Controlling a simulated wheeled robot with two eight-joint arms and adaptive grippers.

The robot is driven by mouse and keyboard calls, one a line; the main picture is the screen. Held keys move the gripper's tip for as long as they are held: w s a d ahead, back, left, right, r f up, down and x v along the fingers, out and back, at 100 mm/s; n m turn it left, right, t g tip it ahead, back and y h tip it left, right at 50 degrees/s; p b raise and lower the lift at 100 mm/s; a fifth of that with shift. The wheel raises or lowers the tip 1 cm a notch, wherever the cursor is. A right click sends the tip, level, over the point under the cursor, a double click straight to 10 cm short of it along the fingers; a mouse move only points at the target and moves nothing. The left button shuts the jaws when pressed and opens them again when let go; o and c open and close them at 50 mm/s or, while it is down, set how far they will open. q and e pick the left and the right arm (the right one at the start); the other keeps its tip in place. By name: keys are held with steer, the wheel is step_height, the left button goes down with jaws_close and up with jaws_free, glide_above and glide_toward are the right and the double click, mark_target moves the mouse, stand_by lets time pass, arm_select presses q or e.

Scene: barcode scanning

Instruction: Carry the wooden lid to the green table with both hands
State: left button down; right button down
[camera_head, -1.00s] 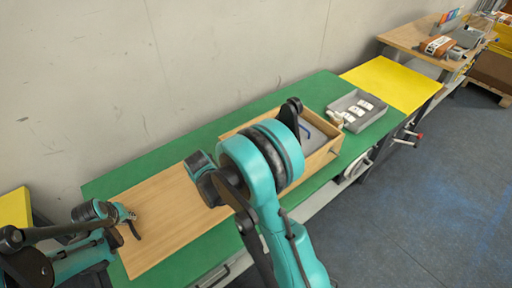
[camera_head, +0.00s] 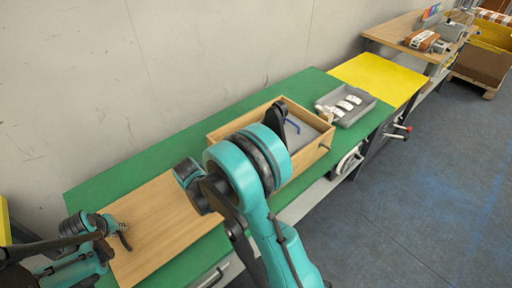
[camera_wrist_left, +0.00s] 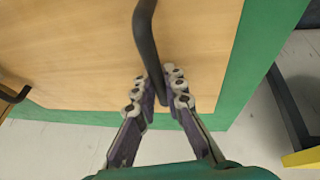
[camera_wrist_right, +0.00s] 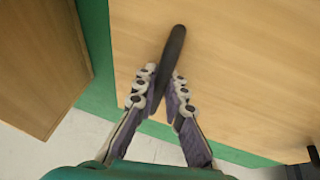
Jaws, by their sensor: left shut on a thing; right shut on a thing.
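The wooden lid (camera_head: 160,220) is a flat light-brown board over the left part of the green table (camera_head: 290,95). I cannot tell whether it rests on the table or hangs just above it. My left gripper (camera_wrist_left: 158,88) is shut on a black handle (camera_wrist_left: 148,35) of the lid; this gripper also shows at the lid's left end in the head view (camera_head: 118,228). My right gripper (camera_wrist_right: 160,85) is shut on the other black handle (camera_wrist_right: 174,48). In the head view its fingers are hidden behind my right arm.
An open wooden box (camera_head: 318,148) with a blue item inside stands on the green table right of the lid, partly behind my right arm. A grey tray (camera_head: 347,106) with white items lies beyond it. A yellow table (camera_head: 380,80) adjoins at the right. A wall runs behind.

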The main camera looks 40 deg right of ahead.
arm_select(q)
steer(key=shift+f, duration=0.4)
arm_select(e)
steer(key=shift+f, duration=0.4)
arm_select(q)
steer(key=c, duration=1.6)
jaws_free()
steer(key=shift+r, duration=0.15)
arm_select(e)
steer(key=c, duration=1.6)
jaws_free()
steer(key=shift+r, duration=0.2)
arm_select(q)
steer(key=shift+r, duration=0.1)
arm_select(e)
steer(key=shift+r, duration=0.1)
arm_select(q)
steer(key=v, duration=1.2)
arm_select(e)
steer(key=v, duration=1.2)
arm_select(q)
steer(key=shift+s, duration=0.1)
arm_select(e)
steer(key=shift+s, duration=0.15)
